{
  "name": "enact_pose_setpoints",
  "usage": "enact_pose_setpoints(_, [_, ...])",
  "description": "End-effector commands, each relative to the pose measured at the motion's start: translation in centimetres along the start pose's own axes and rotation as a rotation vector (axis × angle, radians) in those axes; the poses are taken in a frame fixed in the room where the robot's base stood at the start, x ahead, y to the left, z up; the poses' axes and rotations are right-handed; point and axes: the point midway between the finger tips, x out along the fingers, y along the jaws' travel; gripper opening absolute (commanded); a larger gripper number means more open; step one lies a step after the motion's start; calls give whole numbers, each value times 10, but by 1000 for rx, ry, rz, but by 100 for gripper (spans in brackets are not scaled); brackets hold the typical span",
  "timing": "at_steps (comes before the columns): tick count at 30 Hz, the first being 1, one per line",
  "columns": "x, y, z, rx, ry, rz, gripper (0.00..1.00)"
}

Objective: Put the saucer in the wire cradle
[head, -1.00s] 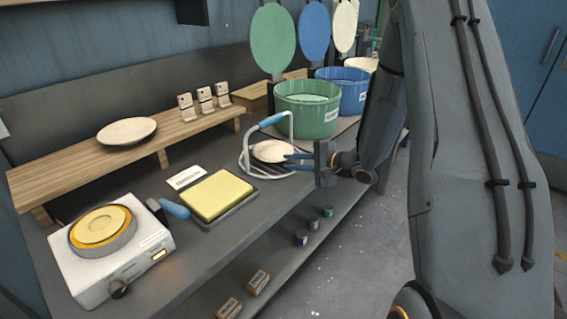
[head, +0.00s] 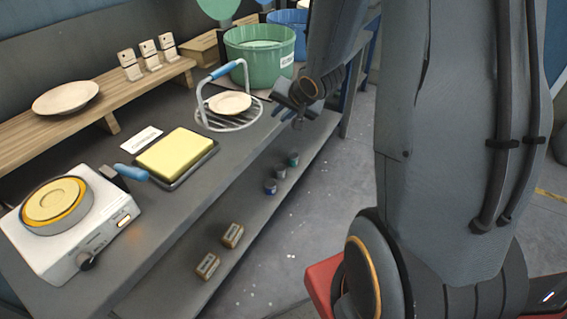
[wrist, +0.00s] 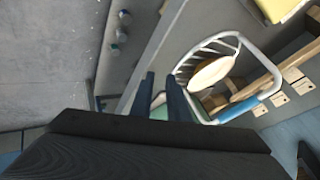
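The cream saucer (head: 229,102) rests in the wire cradle (head: 246,86), a white wire frame with a blue grip, on the dark bench. The saucer leans inside the frame. In the wrist view the saucer (wrist: 212,70) shows within the cradle (wrist: 244,107), with nothing holding it. My gripper (head: 286,118) is to the right of the cradle, near the bench's front edge and apart from the saucer. In the wrist view its two fingers (wrist: 160,84) stand apart with an empty gap between them.
A larger plate (head: 66,97) lies on the wooden shelf (head: 100,107) behind. A yellow pad (head: 176,153) on a tray and a white hotplate (head: 78,240) stand to the left. A green tub (head: 259,55) and a blue tub (head: 290,22) stand behind the cradle. Small items lie on the lower shelf.

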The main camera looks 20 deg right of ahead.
Motion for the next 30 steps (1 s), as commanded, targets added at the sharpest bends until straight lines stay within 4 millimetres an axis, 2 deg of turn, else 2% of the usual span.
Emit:
enact_pose_setpoints(5, [-49, 16, 51, -288, -133, 229, 15])
enact_pose_setpoints(7, [-72, 22, 78, -387, -226, 285, 15])
enact_pose_setpoints(12, [-121, 27, 141, -571, -458, 322, 15])
enact_pose_setpoints(15, [-139, 27, 165, -632, -551, 309, 15])
enact_pose_setpoints(20, [-151, 27, 180, -669, -609, 295, 15])
enact_pose_setpoints(30, [-151, 27, 179, -669, -609, 295, 15])
